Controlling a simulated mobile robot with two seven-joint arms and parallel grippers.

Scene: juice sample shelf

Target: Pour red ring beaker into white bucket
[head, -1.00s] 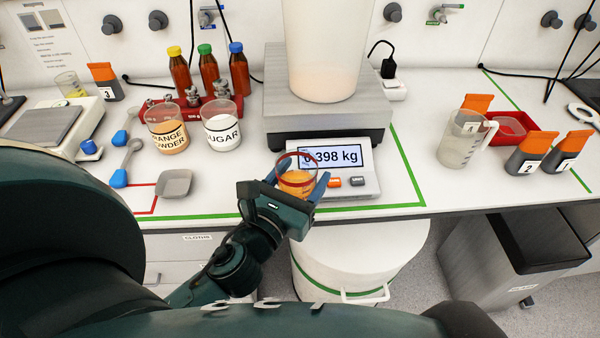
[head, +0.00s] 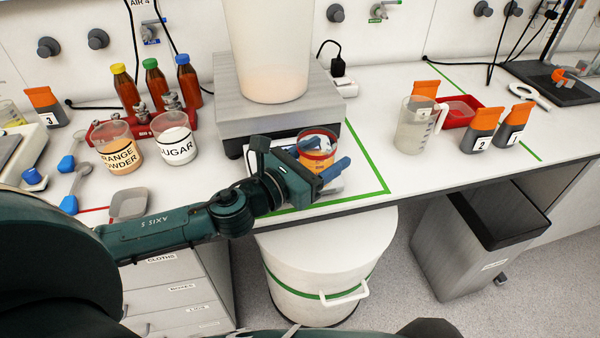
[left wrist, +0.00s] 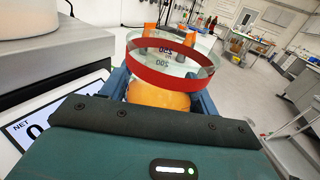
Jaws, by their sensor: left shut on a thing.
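The red ring beaker (head: 318,142) is a clear glass with a red band near its rim and orange contents. My left gripper (head: 322,168) is shut on it and holds it roughly upright in front of the scale, over its display. In the left wrist view the beaker (left wrist: 170,62) stands between the fingers, with orange stuff (left wrist: 158,97) low inside. A large white bucket (head: 268,50) stands on the scale (head: 262,122), behind and left of the beaker; its inside is hidden. My right gripper is out of view.
A clear jug (head: 414,125) and orange-topped containers (head: 485,130) stand right. A white lidded drum (head: 325,255) is below the bench edge. Bench between scale and jug is clear.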

